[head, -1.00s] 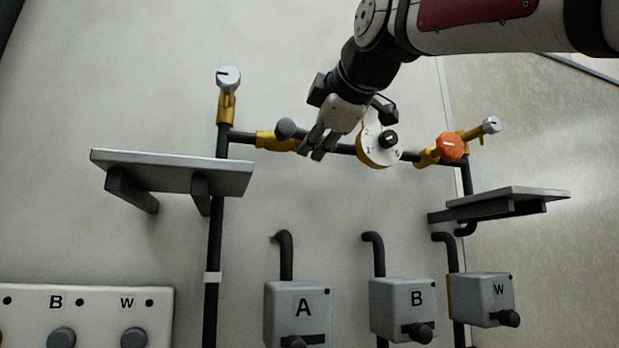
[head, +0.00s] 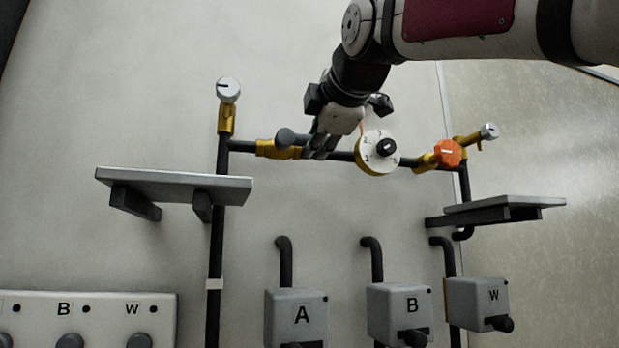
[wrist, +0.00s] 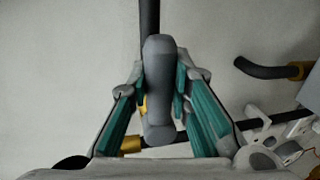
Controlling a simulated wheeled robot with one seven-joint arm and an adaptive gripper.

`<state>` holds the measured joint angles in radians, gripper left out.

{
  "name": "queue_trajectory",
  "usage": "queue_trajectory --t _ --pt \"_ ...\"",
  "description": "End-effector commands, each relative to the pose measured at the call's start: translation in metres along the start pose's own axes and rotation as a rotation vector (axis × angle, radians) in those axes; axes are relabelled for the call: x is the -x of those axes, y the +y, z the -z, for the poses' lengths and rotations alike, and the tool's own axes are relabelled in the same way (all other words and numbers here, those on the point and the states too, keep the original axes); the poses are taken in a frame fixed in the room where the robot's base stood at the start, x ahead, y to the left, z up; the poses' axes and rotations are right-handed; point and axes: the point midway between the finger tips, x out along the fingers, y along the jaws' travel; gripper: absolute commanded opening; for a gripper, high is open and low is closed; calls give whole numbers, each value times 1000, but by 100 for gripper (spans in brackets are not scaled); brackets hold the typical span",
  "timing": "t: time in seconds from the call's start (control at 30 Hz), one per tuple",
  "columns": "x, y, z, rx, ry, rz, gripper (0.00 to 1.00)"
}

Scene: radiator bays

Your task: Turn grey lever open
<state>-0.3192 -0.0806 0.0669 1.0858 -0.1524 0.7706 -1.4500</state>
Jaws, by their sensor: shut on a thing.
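The grey lever (head: 285,136) sits on a brass valve body (head: 275,149) on the black horizontal pipe. In the head view its rounded end shows just left of my gripper (head: 318,148). In the wrist view the grey lever (wrist: 159,85) stands between my two fingers (wrist: 158,92), running lengthwise along the picture. My gripper is shut on the lever, with a finger pad at each side. The fingers hide part of the lever and valve in the head view.
A white dial (head: 377,153) is close to the right of my gripper, with an orange knob (head: 447,153) beyond it. Grey shelves stick out at left (head: 180,187) and right (head: 503,204). Boxes A (head: 296,314), B (head: 399,311) and W (head: 477,302) hang below.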

Motion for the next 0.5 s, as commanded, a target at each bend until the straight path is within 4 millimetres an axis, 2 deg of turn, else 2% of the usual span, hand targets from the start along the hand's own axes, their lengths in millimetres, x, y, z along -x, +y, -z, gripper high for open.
queue_trajectory --t 0.03,0.07,0.13,0.5 --pt "0 1 0 4 0 -3 0" --pt "0 1 0 4 0 -3 23" --pt "0 1 0 3 0 -3 39" --pt "3 1 0 0 0 -2 40"
